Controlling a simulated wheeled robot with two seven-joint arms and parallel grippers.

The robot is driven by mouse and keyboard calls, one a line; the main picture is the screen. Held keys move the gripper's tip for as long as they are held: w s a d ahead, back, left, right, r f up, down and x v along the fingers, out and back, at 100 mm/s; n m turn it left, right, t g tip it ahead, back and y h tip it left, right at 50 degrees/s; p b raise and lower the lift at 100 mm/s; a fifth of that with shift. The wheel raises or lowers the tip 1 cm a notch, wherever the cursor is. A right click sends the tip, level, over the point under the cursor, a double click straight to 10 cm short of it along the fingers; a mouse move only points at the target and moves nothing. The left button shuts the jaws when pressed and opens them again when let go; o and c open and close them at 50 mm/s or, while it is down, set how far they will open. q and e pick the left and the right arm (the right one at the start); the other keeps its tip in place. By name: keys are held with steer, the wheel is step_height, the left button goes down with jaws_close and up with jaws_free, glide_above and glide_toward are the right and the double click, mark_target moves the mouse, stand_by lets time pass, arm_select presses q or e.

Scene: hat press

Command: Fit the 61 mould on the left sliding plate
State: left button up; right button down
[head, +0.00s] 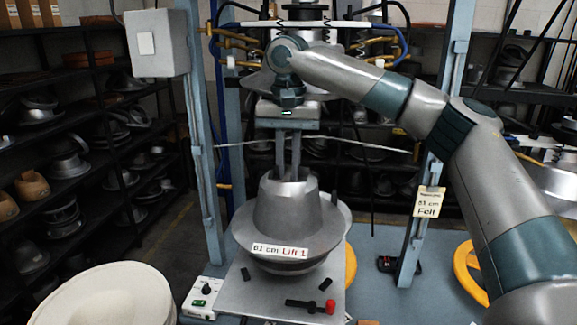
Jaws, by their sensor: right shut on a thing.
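The grey metal mould (290,215) with a tall crown and wide brim carries a "61 cm Lift 1" label. My right gripper (293,177) points down with its fingers at the top of the crown and is shut on the mould. The mould is upright over the sliding plate (240,303) and hides its far part. I cannot tell whether the mould's underside touches the plate. Two small dark blocks and a black lever with a red knob (330,306) show on the plate in front of the brim. My left gripper is not in view.
A blue post (203,130) and another post (440,120) flank the press. A control box (203,297) sits left of the plate. A pale felt cone (105,298) is at lower left. A "61 cm Felt" tag (429,202) hangs right. Shelves of moulds line the left.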

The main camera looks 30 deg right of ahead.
steer(key=shift+f, duration=0.95)
steer(key=shift+f+b, duration=0.25)
steer(key=shift+b, duration=0.1)
stand_by(0.4)
steer(key=shift+f, duration=1.25)
steer(key=shift+s+p, duration=0.1)
steer(key=shift+p, duration=0.25)
stand_by(0.6)
steer(key=shift+f, duration=0.6)
stand_by(0.9)
